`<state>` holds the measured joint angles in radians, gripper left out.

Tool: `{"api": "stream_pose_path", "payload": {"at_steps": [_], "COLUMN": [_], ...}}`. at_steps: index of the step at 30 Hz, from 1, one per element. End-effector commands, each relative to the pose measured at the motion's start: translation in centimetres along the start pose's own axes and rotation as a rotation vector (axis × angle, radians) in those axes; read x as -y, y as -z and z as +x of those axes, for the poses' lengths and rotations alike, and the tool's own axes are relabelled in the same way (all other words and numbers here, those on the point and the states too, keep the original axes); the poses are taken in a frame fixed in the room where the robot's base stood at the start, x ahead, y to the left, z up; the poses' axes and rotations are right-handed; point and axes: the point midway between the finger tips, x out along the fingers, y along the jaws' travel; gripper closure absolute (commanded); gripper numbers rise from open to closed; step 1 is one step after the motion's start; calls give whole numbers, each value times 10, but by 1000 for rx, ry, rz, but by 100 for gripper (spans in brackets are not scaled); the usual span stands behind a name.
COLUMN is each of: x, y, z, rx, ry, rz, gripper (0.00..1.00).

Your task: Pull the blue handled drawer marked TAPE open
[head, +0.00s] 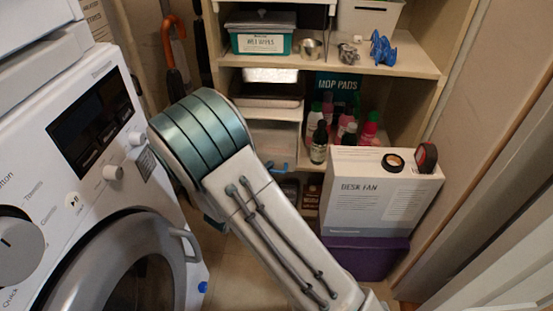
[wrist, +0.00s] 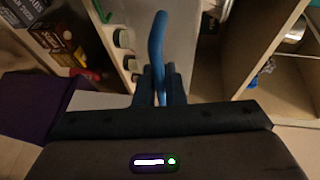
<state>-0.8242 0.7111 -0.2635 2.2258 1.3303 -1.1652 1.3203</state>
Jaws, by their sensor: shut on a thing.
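The blue handle (wrist: 158,42) stands out in the wrist view as a curved bar, with its lower part between the dark fingers of my gripper (wrist: 160,88). The fingers are closed on it. In the head view a bit of the blue handle (head: 278,167) shows below a pale drawer front (head: 275,140) in the shelf unit, just beside my arm. My arm hides much of the drawer and my gripper in that view. I cannot read a TAPE label in either view.
A washing machine (head: 95,170) stands close on the left. At right, a desk fan box (head: 375,205) sits on a purple box (head: 370,254), with small round items on top. Several bottles (head: 319,145) stand on the shelf. Some floor shows between washer and shelves.

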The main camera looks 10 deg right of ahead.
Motion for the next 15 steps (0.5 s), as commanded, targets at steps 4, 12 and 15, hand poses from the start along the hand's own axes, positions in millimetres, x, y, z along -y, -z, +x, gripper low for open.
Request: {"api": "stream_pose_path", "payload": {"at_steps": [4,12,15], "x": [-3,-3,-3], "y": [3,4,3], "z": [-13,-16,-16], "rx": [6,6,6], "ry": [0,0,0], "rz": [0,0,0], "gripper": [100,100,100]}}
